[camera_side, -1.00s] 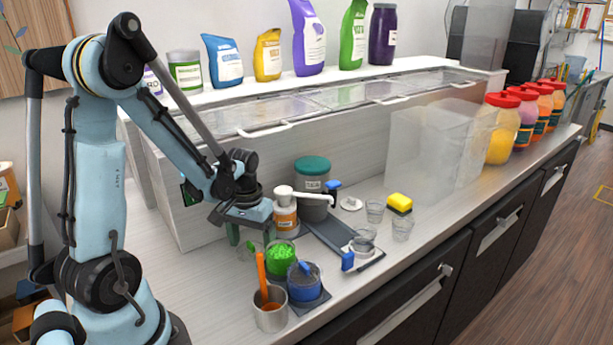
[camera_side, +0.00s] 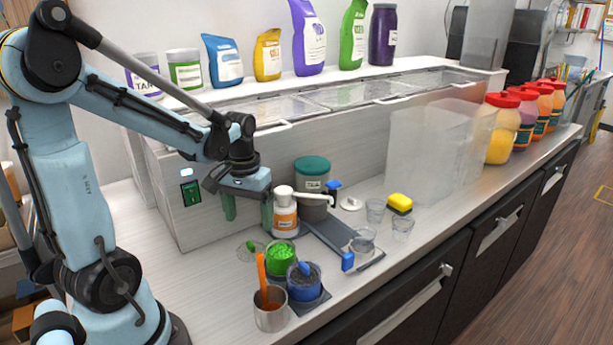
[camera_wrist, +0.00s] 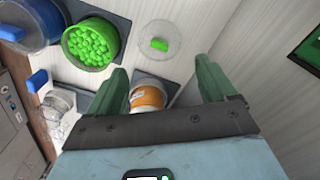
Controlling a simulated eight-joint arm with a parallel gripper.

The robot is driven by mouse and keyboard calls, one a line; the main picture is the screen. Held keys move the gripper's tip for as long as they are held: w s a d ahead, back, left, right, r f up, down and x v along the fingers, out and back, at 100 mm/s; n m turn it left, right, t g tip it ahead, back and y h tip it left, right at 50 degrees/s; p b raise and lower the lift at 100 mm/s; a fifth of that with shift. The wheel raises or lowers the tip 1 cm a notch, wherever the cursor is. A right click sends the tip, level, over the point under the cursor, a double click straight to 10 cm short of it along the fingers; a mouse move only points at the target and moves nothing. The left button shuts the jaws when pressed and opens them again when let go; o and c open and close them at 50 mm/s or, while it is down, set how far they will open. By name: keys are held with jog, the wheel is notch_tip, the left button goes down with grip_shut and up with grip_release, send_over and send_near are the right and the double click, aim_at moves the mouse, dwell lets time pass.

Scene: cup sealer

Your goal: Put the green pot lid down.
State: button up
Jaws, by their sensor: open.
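The green pot lid (camera_side: 251,246) is a clear round disc with a green handle. It lies flat on the counter behind and left of the green pot (camera_side: 281,261), which is full of green balls. In the wrist view the lid (camera_wrist: 160,42) sits beyond my fingertips, to the right of the green pot (camera_wrist: 90,42). My gripper (camera_side: 248,214) is open and raised above the counter, apart from the lid. Its two green fingers (camera_wrist: 160,78) are spread with nothing held. Nothing covers the lid in the wrist view.
An orange-labelled white pump bottle (camera_side: 284,214) stands close to my right finger. A blue pot (camera_side: 303,281) and a metal cup (camera_side: 270,309) with an orange tool stand in front. The counter at left is clear.

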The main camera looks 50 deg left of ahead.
jog(key=shift+r, duration=0.25)
jog(key=d+r+m+t, duration=0.3)
jog(key=d, duration=0.4)
jog(key=w+d+r+m+t, duration=0.1)
jog(key=d+r+m+t, duration=0.2)
jog(key=d, duration=0.4)
jog(key=shift+w+d+m+t, duration=0.2)
jog(key=shift+m+t, duration=0.1)
jog(key=shift+t, duration=0.3)
